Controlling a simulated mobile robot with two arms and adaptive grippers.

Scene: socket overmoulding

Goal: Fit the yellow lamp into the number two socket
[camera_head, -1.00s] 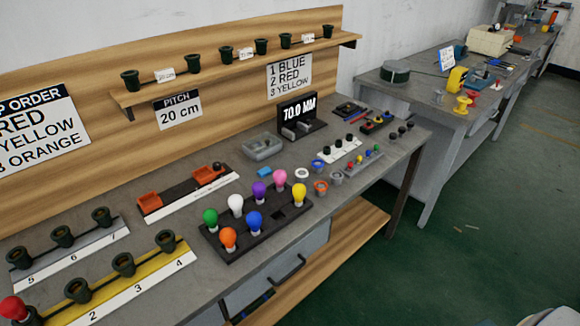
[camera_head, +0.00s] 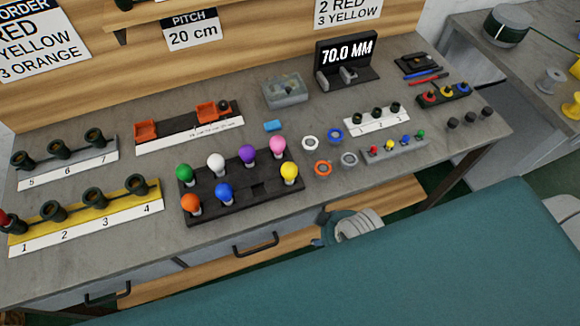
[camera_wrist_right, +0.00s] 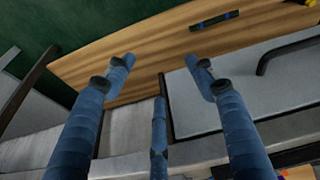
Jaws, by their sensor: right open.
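The yellow lamp (camera_head: 289,172) stands upright in the black lamp holder (camera_head: 228,208), at its right front corner. The number two socket (camera_head: 53,212) is a dark, empty-looking cup on the yellow rail (camera_head: 112,204) at the left. A red lamp (camera_head: 3,217), cut off by the left edge, is at the number one socket. My right gripper (camera_head: 326,227) shows beyond the bench's front edge, below and right of the yellow lamp and apart from it. In the right wrist view its blue fingers (camera_wrist_right: 162,75) are spread with nothing between them. My left gripper is not in view.
Green, white, purple, pink, orange and blue lamps share the holder, close around the yellow one. A grey rail (camera_head: 70,167) with sockets 5 to 7 stands behind the yellow rail. Several rings (camera_head: 323,168) lie right of the holder. Drawer handles (camera_head: 256,244) jut from the bench front.

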